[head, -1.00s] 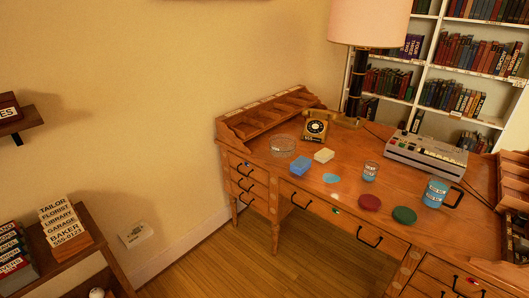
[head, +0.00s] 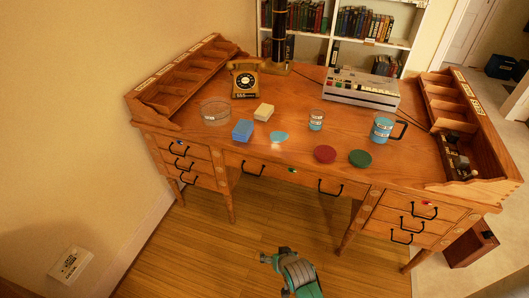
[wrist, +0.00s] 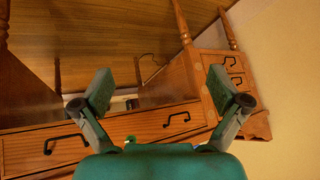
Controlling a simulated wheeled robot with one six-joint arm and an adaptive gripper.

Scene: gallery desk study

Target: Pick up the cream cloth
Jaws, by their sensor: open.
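The cream cloth (head: 264,111) looks like a small folded, block-like stack lying on the wooden desk (head: 355,125). It sits just behind and right of a blue block-like item (head: 242,130). My gripper (head: 273,255) is low in front of the desk in the head view, well apart from the cloth. In the wrist view my gripper (wrist: 158,92) has its two fingers spread wide with nothing between them. That view faces drawer fronts (wrist: 125,127) and desk legs; the cloth does not show there.
Near the cloth are a glass bowl (head: 215,112), a telephone (head: 245,79), a light-blue puddle-like patch (head: 279,137) and a beaker (head: 316,120). Red (head: 325,154) and green (head: 360,158) discs lie near the front edge. A blue-filled jug (head: 382,127) stands right. Floor before the desk is clear.

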